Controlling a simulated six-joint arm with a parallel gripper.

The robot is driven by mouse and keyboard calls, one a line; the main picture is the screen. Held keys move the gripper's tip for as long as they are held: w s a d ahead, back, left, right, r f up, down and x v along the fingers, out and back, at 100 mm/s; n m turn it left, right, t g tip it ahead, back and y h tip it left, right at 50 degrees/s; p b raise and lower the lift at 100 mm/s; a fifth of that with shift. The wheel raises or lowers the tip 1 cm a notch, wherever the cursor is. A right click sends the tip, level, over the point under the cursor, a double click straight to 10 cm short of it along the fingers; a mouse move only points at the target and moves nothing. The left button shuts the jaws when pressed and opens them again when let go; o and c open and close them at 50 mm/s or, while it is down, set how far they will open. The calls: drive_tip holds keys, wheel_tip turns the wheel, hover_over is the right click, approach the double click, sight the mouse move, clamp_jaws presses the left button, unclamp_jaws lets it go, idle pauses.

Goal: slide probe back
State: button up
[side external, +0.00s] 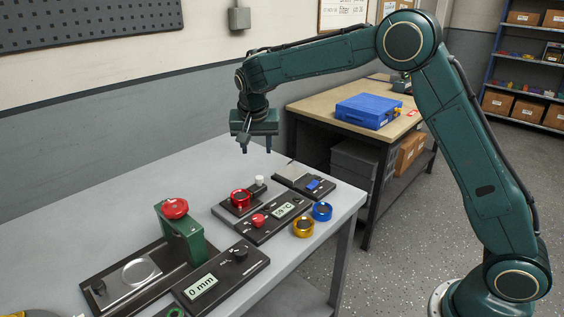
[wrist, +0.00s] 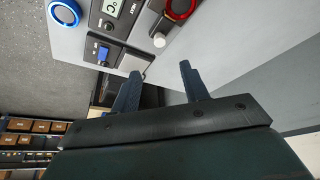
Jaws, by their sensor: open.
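No part is plainly marked as the probe. A dark panel with a °C display (side external: 285,210) has a red knob (side external: 258,220). Behind it, a dark base carries a red ring (side external: 241,197) and a white-capped post (side external: 259,181). A small panel with a blue block (side external: 314,184) and a pale metal plate (side external: 291,170) stands at the table's far right. My gripper (side external: 256,149) hangs above the table's back part, fingers down, open and empty. In the wrist view its fingers (wrist: 160,70) are apart, with the white-capped post (wrist: 159,40) and metal plate (wrist: 133,62) beyond them.
A green stand with a red knob (side external: 175,208) rises at the front left, beside a panel reading 0 mm (side external: 202,287). A yellow ring (side external: 303,227) and a blue ring (side external: 322,211) lie near the right edge. The table's back left is clear.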

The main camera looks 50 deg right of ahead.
sight(259, 178)
drive_tip(key=x, duration=1.3)
drive_tip(key=shift+c, duration=0.5)
